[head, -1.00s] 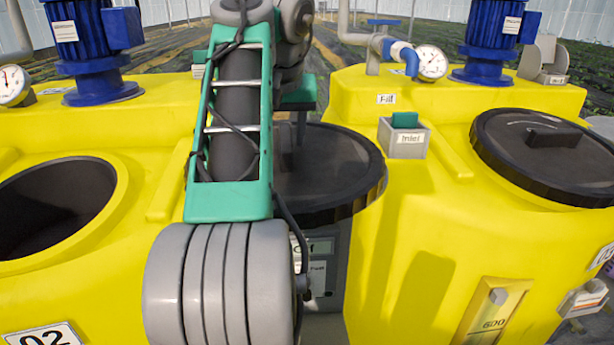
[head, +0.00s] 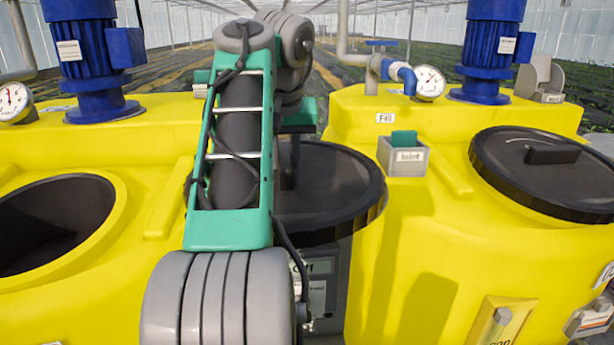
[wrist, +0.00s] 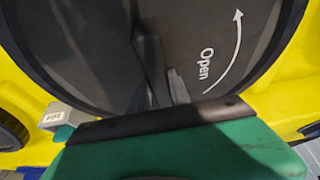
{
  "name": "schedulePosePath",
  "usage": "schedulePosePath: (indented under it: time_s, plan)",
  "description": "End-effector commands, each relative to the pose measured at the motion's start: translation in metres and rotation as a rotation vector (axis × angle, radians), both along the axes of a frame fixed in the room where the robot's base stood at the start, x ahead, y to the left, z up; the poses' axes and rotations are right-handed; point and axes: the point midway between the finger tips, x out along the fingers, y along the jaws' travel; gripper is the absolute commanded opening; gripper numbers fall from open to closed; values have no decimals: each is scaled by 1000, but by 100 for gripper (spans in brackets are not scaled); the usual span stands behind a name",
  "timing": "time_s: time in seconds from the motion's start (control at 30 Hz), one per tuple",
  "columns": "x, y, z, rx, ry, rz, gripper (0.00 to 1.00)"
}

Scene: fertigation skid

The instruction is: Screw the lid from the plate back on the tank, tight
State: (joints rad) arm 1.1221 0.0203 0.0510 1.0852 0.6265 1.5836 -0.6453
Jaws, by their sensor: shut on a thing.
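A round black lid (head: 335,190) is held level in the gap between two yellow tanks, in the middle of the head view. It fills the wrist view (wrist: 225,50), where its top shows "Open" and a curved white arrow. My gripper (head: 290,165) is shut on the lid's raised grip from above; my arm hides part of it, and the fingers show dimly in the wrist view (wrist: 160,85). The left tank (head: 140,215) has an open round mouth (head: 55,220) with a dark inside. The plate is not seen.
The right tank (head: 400,250) carries its own black lid (head: 550,170). Blue motors (head: 88,50) (head: 490,45) and gauges (head: 15,102) (head: 428,83) stand along the back. A grey inlet box (head: 403,158) and a grey unit with a display (head: 320,280) are near the held lid.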

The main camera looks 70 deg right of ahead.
Motion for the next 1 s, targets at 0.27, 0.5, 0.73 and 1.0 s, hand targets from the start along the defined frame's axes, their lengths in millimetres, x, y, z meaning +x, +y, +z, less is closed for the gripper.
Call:
schedulePosePath:
  time_s: [0.27, 0.5, 0.73, 1.0]
  plan:
    - [1, 0, -2, 11, 4, 3, 0]
    - [1, 0, 21, 6, 2, 1, 0]
    - [0, 0, 41, 1, 0, 1, 0]
    - [0, 0, 51, -1, 0, 1, 0]
